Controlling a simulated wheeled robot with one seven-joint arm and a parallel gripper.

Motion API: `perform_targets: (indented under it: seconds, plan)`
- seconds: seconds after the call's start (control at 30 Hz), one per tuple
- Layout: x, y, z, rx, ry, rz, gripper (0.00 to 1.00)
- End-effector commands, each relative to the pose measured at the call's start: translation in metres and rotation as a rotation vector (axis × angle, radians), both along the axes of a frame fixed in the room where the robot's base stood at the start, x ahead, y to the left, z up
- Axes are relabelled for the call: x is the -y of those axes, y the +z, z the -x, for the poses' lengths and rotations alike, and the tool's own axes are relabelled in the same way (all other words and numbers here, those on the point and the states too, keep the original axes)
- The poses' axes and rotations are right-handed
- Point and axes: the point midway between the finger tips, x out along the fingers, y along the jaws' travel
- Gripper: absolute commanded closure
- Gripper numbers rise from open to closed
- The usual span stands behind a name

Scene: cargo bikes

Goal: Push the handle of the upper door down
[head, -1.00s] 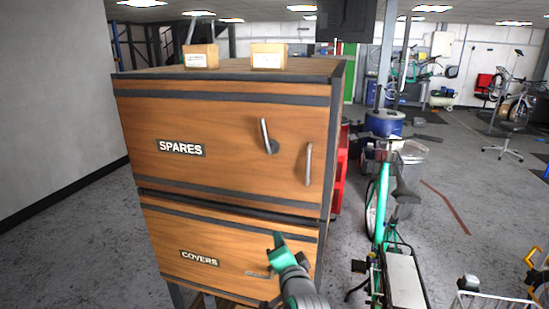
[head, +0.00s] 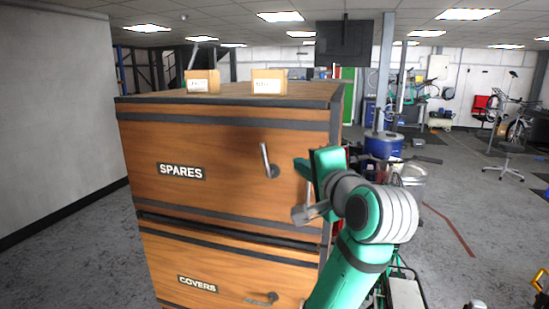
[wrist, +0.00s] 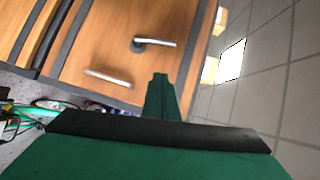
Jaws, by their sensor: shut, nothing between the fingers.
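The upper door (head: 220,142) of the wooden cabinet bears a SPARES label and looks closed. Its grey lever handle (head: 265,158) stands nearly upright from a round pivot, leaning slightly left at the top. In the wrist view the lever handle (wrist: 157,43) lies ahead of the fingers, its free end toward the boxes. A fixed pull bar (head: 309,186) is to its right, partly covered by my arm. My gripper (head: 300,166) is shut and empty, just right of the lever handle and apart from it in the picture. Its shut green fingers (wrist: 161,80) also show in the wrist view.
The lower door (head: 180,262), labelled COVERS, has a roughly horizontal lever handle (head: 262,299). Two small cardboard boxes (head: 202,81) (head: 269,81) stand on the cabinet top. A grey wall (head: 60,110) is at the left. A blue barrel (head: 383,146) stands behind my arm at the right.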

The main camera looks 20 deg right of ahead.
Motion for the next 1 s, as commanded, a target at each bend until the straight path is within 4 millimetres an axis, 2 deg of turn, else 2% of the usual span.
perform_targets:
  seconds: [0.23,0.37,0.57,0.9,1.0]
  plan:
    - [0.0,-0.001,-0.001,0.0,0.0,0.0,1.0]
    - [0.0,-0.002,-0.009,-0.001,0.001,0.0,1.0]
    - [0.0,-0.005,-0.038,-0.003,0.001,-0.001,1.0]
    - [0.001,-0.012,-0.101,-0.002,0.001,0.001,1.0]
    - [-0.011,-0.014,-0.112,0.0,0.002,0.002,1.0]
